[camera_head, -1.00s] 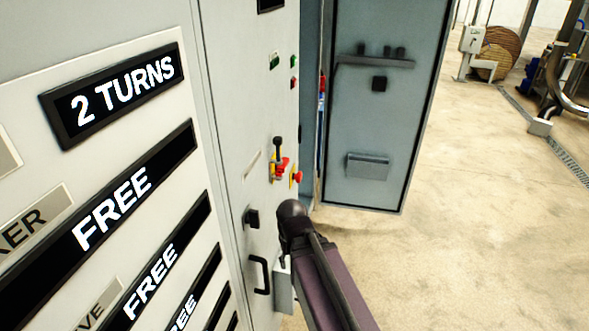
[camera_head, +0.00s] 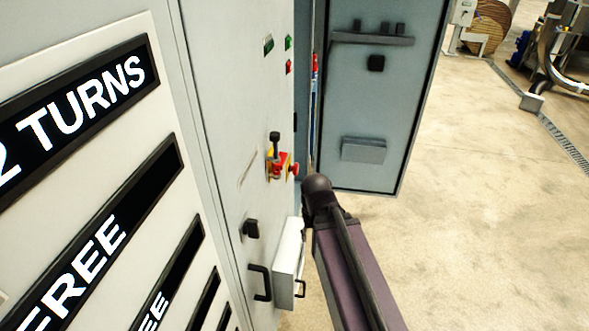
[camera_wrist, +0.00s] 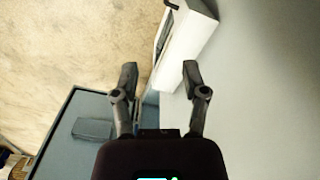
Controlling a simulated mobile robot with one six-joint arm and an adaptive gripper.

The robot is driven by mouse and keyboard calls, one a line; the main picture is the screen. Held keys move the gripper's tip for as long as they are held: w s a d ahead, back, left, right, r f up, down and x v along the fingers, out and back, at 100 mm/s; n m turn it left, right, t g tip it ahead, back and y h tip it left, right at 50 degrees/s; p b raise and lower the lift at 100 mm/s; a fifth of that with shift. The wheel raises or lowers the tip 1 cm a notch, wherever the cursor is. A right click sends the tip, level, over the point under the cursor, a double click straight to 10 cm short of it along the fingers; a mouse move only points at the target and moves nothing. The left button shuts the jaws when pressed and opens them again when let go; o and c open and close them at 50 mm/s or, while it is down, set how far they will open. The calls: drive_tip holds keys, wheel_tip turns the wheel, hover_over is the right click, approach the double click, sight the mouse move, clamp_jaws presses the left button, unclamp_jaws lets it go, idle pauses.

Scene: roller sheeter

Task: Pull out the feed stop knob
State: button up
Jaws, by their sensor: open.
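A red mushroom-shaped knob (camera_head: 294,169) stands out from a yellow plate on the light grey cabinet front in the head view. It looks like the feed stop knob, but I cannot read a label. Just left of it is a red and yellow switch (camera_head: 274,168) with a black lever above. My gripper (camera_wrist: 160,72) is open and empty in the wrist view, its two dark fingers apart beside the grey panel. The red knob does not show in the wrist view. In the head view my arm is lower right of the knob, and my fingers cannot be made out.
A white box (camera_head: 288,262) juts from the cabinet low down, near a black handle (camera_head: 260,282); it also shows beyond my fingers in the wrist view (camera_wrist: 187,45). A blue-grey cabinet door (camera_head: 371,110) stands open behind.

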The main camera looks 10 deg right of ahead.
drive_tip(key=shift+o, duration=0.2)
drive_tip(key=o, duration=0.3)
drive_tip(key=shift+o, duration=0.8)
drive_tip(key=shift+w+f, duration=0.1)
drive_tip(key=shift+w, duration=0.05)
drive_tip(key=w+d+f+n+t+y+b, duration=0.1)
drive_tip(key=w+f+n+y+b, duration=0.15)
drive_tip(key=w+y+b, duration=0.35)
drive_tip(key=w+f+n+t+y+b, duration=0.1)
drive_tip(key=w+f+n+y+b, duration=0.2)
drive_tip(key=w, duration=0.5)
drive_tip(key=w+d+r+n+t+y+b, duration=0.5)
drive_tip(key=w+d+b, duration=0.4)
drive_tip(key=d, duration=0.3)
drive_tip(key=r+y, duration=0.1)
drive_tip(key=y, duration=0.1)
drive_tip(key=shift+w+d+r+n+y, duration=0.2)
drive_tip(key=shift+w+d+n+y, duration=0.1)
drive_tip(key=shift+w+n, duration=0.1)
